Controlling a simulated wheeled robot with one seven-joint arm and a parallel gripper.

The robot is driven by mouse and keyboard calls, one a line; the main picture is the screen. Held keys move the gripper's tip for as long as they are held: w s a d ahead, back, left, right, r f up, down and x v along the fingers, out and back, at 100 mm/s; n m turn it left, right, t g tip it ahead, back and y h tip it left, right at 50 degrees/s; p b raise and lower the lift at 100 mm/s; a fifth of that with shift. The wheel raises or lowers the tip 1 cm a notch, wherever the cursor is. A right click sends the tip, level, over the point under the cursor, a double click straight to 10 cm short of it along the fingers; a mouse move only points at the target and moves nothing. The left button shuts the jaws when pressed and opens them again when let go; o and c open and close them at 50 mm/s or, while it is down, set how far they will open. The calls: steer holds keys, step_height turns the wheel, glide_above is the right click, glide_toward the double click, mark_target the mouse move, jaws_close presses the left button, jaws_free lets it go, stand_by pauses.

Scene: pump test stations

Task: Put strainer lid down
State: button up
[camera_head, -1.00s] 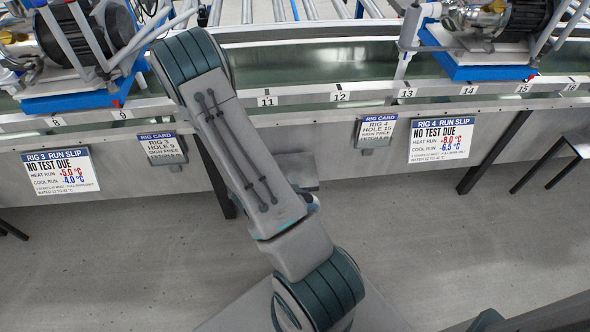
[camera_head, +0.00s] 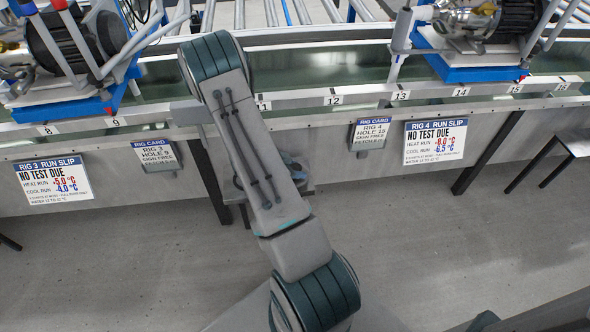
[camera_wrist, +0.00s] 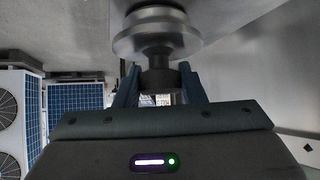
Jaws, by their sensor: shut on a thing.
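The strainer lid (camera_wrist: 157,32) is a round, metallic, stepped disc with a dark knob (camera_wrist: 157,80) in the wrist view. My gripper (camera_wrist: 159,82) is shut on that knob, with one blue finger on each side. Whether the lid touches any surface cannot be told.
Pump rigs on blue trays (camera_head: 68,104) (camera_head: 478,66) stand on the numbered bench rail (camera_head: 365,97). A small table (camera_head: 578,143) is at the right. Open floor (camera_head: 420,230) lies in front.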

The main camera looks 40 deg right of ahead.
steer(key=shift+f, duration=0.1)
steer(key=o, duration=1.1)
